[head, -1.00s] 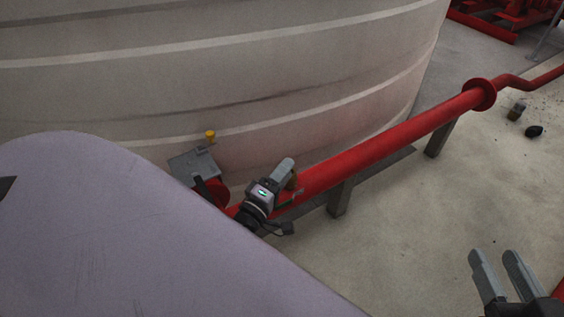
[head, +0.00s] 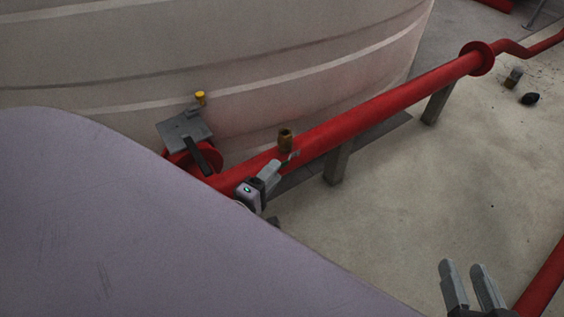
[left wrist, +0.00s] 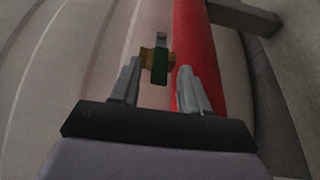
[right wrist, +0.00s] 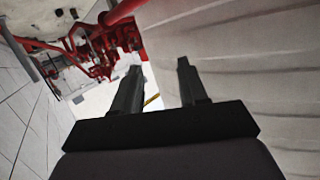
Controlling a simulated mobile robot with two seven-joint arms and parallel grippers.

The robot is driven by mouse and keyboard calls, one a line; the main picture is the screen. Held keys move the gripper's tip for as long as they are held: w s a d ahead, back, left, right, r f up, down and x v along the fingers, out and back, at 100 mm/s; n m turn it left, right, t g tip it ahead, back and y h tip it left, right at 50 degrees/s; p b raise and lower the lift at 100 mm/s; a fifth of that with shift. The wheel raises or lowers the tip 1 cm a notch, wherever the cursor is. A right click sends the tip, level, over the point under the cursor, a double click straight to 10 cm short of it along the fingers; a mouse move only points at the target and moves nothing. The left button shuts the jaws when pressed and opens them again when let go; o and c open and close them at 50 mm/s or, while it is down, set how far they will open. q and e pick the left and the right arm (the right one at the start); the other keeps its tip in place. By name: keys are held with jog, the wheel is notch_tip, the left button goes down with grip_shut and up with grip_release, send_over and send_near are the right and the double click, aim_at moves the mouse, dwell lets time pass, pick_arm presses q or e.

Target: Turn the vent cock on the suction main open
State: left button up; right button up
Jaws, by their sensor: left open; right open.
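The vent cock (head: 286,139) is a small brass fitting on top of the red suction main (head: 350,115), with a small green handle at its near side. In the left wrist view the cock (left wrist: 148,60) and its green handle (left wrist: 160,68) show ahead, across the gap between the fingers. My left gripper (head: 272,174) is open, just short of the cock on the near left side, apart from it in the head view. My right gripper (head: 463,274) is open and empty over the floor at lower right; its fingers also show in the right wrist view (right wrist: 158,78).
A large pale tank (head: 220,60) stands behind the main. A grey plate (head: 184,129), a red flange and a yellow-capped fitting (head: 200,98) are left of the cock. A grey support (head: 338,163) holds the main. The concrete floor right of it is mostly clear.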

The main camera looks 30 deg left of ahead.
aim_at(285, 162)
pick_arm(q)
jog(key=shift+w+b, duration=0.7)
jog(key=shift+w, duration=1.9)
grip_shut()
